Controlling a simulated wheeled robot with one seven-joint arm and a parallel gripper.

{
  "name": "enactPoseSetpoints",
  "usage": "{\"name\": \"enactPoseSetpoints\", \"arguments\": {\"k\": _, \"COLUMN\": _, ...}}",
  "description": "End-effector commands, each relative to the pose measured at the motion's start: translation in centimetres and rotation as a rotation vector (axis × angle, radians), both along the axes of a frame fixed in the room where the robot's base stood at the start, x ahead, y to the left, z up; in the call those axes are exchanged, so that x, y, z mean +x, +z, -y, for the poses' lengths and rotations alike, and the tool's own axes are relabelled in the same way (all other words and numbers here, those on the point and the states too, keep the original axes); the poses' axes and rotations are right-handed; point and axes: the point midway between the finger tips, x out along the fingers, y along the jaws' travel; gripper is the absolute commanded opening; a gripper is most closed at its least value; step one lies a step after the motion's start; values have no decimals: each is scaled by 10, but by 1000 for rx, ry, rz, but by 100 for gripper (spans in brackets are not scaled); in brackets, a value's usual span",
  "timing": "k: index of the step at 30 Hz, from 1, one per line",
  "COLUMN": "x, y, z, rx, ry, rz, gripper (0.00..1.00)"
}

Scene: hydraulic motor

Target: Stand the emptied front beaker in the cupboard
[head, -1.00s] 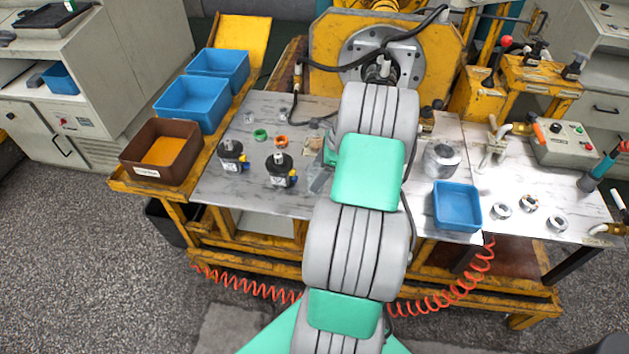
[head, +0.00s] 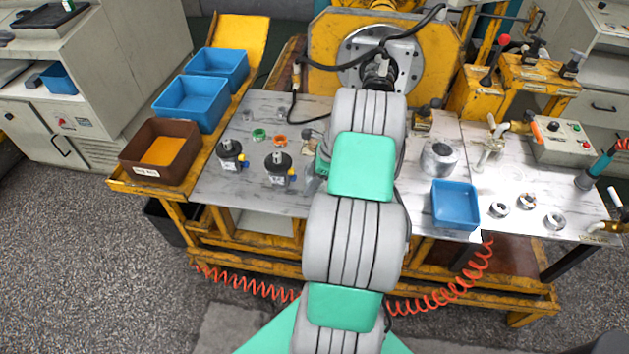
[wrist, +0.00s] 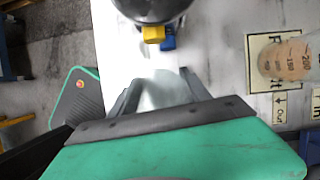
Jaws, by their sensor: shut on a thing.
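My gripper (wrist: 160,80) shows in the wrist view with its two dark fingers shut on a clear, see-through beaker (wrist: 163,92). No liquid shows in the held beaker, though it is blurred. In the head view my own arm hides most of the gripper and the beaker. A second, graduated beaker (wrist: 287,60) with pale orange contents stands on a printed label at the right of the wrist view. A grey cabinet (head: 50,125) with a door handle stands at the left of the head view; I cannot tell whether it is the cupboard meant.
Two black motors (head: 231,155) (head: 279,167) stand on the bench (head: 240,195), left of my arm. One motor (wrist: 152,10) is close to the gripper in the wrist view. Blue bins (head: 190,103), a brown bin (head: 160,155) and a blue tray (head: 455,205) are around. Floor is free at left front.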

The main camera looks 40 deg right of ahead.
Motion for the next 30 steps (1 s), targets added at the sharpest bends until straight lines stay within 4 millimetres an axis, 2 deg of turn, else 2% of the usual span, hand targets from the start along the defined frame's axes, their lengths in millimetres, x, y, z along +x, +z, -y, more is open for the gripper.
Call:
{"name": "enactPoseSetpoints", "arguments": {"k": 1, "x": 0, "y": 0, "z": 0, "rx": 0, "ry": 0, "rz": 0, "gripper": 35}}
{"name": "enactPoseSetpoints", "arguments": {"k": 11, "x": 0, "y": 0, "z": 0, "rx": 0, "ry": 0, "rz": 0, "gripper": 8}}
{"name": "enactPoseSetpoints", "arguments": {"k": 16, "x": 0, "y": 1, "z": 0, "rx": -1, "ry": 0, "rz": 1, "gripper": 8}}
{"name": "enactPoseSetpoints", "arguments": {"k": 20, "x": 1, "y": 10, "z": 1, "rx": -2, "ry": -1, "rz": 2, "gripper": 8}}
{"name": "enactPoseSetpoints", "arguments": {"k": 24, "x": 1, "y": 33, "z": 1, "rx": -3, "ry": 1, "rz": 5, "gripper": 8}}
{"name": "enactPoseSetpoints", "arguments": {"k": 26, "x": -8, "y": 46, "z": -5, "rx": -3, "ry": -1, "rz": 3, "gripper": 8}}
{"name": "enactPoseSetpoints", "arguments": {"k": 30, "x": -36, "y": 87, "z": -23, "rx": -5, "ry": -3, "rz": 5, "gripper": 8}}
